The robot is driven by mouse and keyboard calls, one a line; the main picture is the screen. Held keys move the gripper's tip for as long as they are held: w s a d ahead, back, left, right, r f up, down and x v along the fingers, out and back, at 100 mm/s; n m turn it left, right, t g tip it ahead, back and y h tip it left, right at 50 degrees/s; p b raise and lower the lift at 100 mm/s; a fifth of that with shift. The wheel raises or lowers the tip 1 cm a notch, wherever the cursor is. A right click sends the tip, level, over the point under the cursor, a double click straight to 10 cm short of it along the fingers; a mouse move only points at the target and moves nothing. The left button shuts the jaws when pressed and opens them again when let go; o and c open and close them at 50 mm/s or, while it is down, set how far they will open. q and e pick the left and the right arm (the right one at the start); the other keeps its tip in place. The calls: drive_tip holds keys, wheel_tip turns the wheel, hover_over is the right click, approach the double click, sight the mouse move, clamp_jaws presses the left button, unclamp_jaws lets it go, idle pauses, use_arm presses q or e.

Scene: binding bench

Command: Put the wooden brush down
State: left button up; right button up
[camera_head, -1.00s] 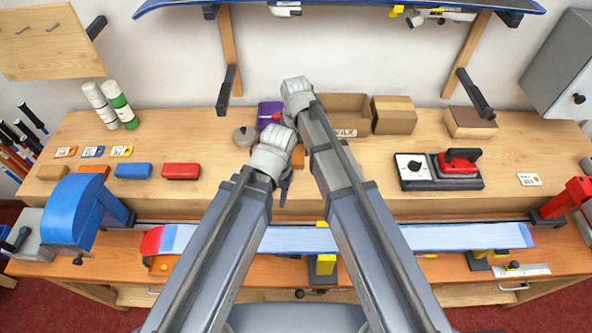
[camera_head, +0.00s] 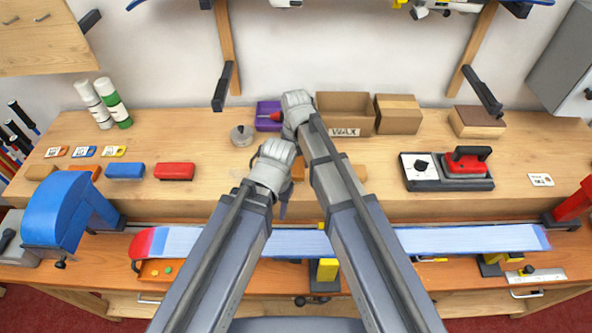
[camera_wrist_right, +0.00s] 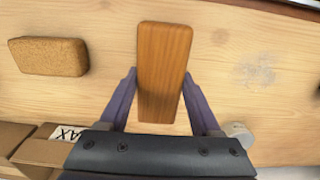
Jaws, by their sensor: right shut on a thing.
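The wooden brush (camera_wrist_right: 163,70) is a plain brown block with rounded corners, upright in the right wrist view. My right gripper (camera_wrist_right: 160,76) is shut on it, one purple-grey finger on each side. In the head view a small brown part of the brush (camera_head: 298,169) shows between my arms; the right jaws are mostly hidden by my arm. The brush is over the raised wooden bench top (camera_wrist_right: 235,25), and I cannot tell whether it touches it. My left gripper (camera_head: 283,206) points down close beside it on the left, its jaws mostly hidden by its own wrist.
A cork block (camera_wrist_right: 48,56) lies beside the brush; a wax box (camera_head: 350,128) and a round tin (camera_head: 242,135) stand behind. A purple item (camera_head: 267,113) is near my right wrist. A ski (camera_head: 455,239) lies in front. Bare wood is free toward the red-handled iron (camera_head: 466,163).

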sight(296, 168)
drive_tip(key=shift+f+b, duration=1.4)
drive_tip(key=shift+f, duration=0.3)
drive_tip(key=shift+f, duration=0.15)
drive_tip(key=o, duration=1.2)
wheel_tip(296, 168, up, 12)
drive_tip(key=p, duration=1.2)
drive_tip(key=shift+r, duration=0.2)
drive_tip(key=shift+f, duration=0.1)
